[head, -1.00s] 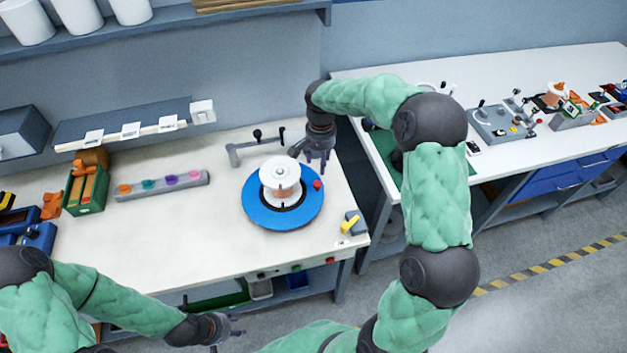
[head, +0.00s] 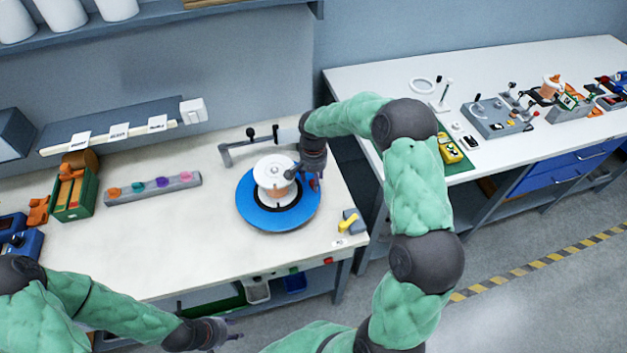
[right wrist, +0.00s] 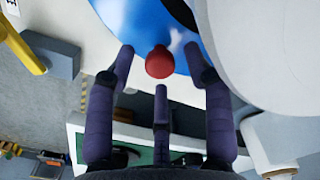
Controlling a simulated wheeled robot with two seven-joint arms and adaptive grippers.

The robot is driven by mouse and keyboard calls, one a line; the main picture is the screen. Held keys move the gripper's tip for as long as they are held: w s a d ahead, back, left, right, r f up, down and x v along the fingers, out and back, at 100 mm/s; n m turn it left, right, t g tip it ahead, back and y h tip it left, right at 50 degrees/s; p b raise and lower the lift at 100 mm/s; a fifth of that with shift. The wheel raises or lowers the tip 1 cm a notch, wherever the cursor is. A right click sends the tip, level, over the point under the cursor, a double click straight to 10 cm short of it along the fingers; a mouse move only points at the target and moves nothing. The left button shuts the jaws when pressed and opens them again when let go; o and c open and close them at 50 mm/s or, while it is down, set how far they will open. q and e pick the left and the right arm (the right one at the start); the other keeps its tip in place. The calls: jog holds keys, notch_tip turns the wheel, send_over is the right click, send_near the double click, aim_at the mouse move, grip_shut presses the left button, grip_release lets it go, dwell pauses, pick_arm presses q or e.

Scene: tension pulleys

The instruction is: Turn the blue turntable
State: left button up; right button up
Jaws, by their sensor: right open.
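The blue turntable (head: 262,216) lies flat near the right end of the white workbench. A white spool with a copper-coloured winding (head: 275,180) stands on its middle. A red knob (right wrist: 159,62) sits on the turntable's rim in the right wrist view. My right gripper (right wrist: 160,70) is open, with its fingers spread around the red knob; I cannot tell whether any finger touches it. In the head view my right gripper (head: 312,180) is at the turntable's right rim and hides the knob. My left gripper (head: 232,332) is empty in front of the bench, its fingers apart.
A grey arm with a black knob (head: 250,140) stands behind the turntable. A yellow-handled block (head: 349,222) is at the bench's right edge. A grey rail with coloured pegs (head: 152,189) and a green bin (head: 75,192) are to the left. The front middle of the bench is clear.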

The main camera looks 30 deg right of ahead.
jog(key=shift+f, duration=0.35)
grip_shut()
jog(key=shift+s+a, duration=0.1)
